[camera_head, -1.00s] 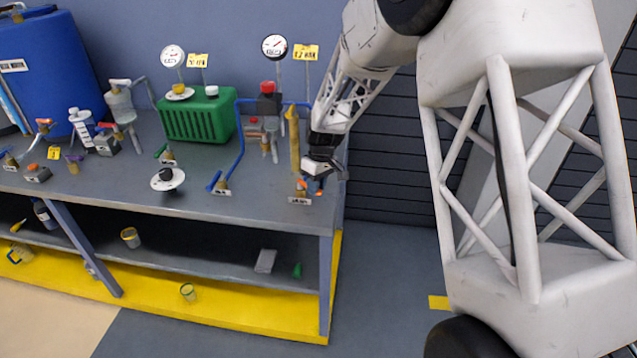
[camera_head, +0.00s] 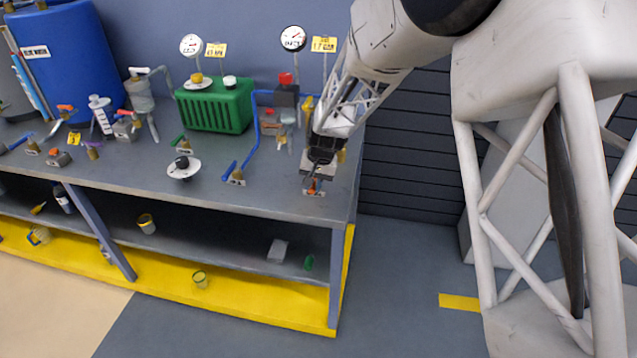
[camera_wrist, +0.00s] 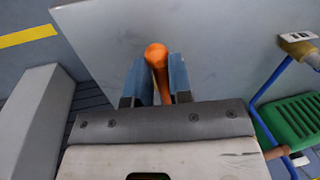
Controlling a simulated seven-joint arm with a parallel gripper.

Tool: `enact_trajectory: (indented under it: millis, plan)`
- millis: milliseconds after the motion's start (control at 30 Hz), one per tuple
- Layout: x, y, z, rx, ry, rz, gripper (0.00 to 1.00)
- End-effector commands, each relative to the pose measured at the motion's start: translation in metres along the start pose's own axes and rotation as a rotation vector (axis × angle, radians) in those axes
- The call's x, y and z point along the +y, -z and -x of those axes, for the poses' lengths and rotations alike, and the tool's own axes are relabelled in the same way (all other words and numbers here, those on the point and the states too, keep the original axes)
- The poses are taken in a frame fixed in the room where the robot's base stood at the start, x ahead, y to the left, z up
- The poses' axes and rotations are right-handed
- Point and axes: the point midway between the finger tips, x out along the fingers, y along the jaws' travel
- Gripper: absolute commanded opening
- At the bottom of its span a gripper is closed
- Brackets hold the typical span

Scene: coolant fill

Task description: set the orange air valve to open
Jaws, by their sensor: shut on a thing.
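The orange air valve (camera_head: 313,187) sits near the right front corner of the grey bench, mostly covered by my gripper in the head view. In the wrist view its orange handle (camera_wrist: 157,57), with a rounded end, lies between the two blue fingers. My gripper (camera_wrist: 160,72) is shut on this handle. In the head view my gripper (camera_head: 314,180) is low over the bench top at the valve. The valve's base and label are largely hidden, so I cannot tell its exact setting.
The bench (camera_head: 265,205) has a blue-handled valve (camera_head: 235,175) to the left and a black knob on a white disc (camera_head: 183,166) further left. A green box (camera_head: 215,105) and a gauge (camera_head: 293,38) stand behind. The bench's right edge is close by.

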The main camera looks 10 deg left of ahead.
Motion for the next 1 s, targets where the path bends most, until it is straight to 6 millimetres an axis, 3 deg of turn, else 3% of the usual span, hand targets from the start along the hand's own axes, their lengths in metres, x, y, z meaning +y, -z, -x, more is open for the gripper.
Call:
enact_trajectory:
  millis: [300, 733, 767, 800, 900, 1000]
  plan:
    - [-0.0073, 0.0003, -0.0007, 0.023, 0.0, -0.108, 0.0]
    - [-0.0081, 0.0007, -0.0008, 0.026, 0.001, -0.121, 0.0]
    - [-0.0081, 0.0007, -0.0007, 0.026, 0.001, -0.12, 0.23]
    - [-0.0081, 0.0007, -0.0008, 0.026, 0.001, -0.12, 0.29]
    - [-0.0079, 0.0005, -0.0009, 0.025, 0.0, -0.12, 0.44]
    - [-0.0077, 0.0004, -0.0011, 0.025, 0.0, -0.12, 0.45]
